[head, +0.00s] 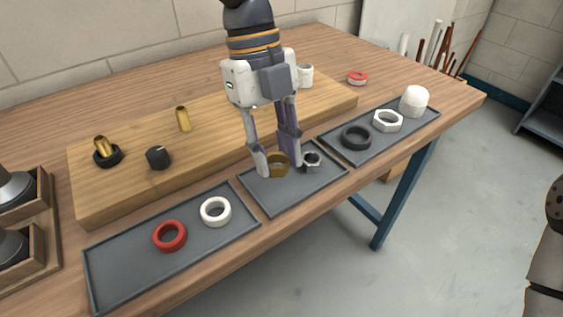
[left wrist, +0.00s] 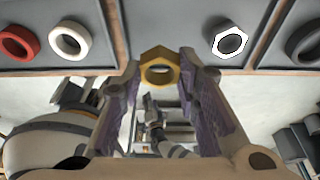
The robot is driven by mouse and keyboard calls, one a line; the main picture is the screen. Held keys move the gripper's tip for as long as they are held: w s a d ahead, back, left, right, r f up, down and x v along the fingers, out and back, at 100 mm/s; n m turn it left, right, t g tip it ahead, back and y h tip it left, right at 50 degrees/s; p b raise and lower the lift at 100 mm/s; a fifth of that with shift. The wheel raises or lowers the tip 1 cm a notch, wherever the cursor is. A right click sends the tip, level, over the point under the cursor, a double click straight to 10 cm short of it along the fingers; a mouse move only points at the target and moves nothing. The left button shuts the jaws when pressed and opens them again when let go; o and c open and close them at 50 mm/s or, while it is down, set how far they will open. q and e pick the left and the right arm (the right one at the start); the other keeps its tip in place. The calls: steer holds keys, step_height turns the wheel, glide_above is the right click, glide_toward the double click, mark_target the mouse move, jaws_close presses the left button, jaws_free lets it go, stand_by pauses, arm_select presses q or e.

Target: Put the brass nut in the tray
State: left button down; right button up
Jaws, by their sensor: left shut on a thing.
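The brass nut (head: 279,173) is between the fingertips of my left gripper (head: 274,166), which is shut on it. In the left wrist view the hexagonal brass nut (left wrist: 159,54) sits between the tips of my left gripper (left wrist: 160,76), its hole facing the camera. In the head view the nut appears over the left part of the middle grey tray (head: 270,208). Whether it touches the tray floor I cannot tell. My right gripper is out of view.
A steel nut (head: 313,161) lies in the middle tray, close right of the gripper. The left tray (head: 120,287) holds a red ring (head: 158,243) and a white ring (head: 204,217). The right tray (head: 381,149) holds a black ring, white nut and white cap. A wooden board (head: 215,143) lies behind.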

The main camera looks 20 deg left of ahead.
mark_target(276, 158)
arm_select(q)
steer(key=shift+w+f, duration=0.45)
steer(key=shift+f, duration=0.7)
steer(key=shift+w+f, duration=0.15)
steer(key=shift+f, duration=0.65)
steer(key=shift+f, duration=0.1)
steer(key=shift+f, duration=0.1)
steer(key=c, duration=1.2)
jaws_free()
steer(key=v, duration=1.2)
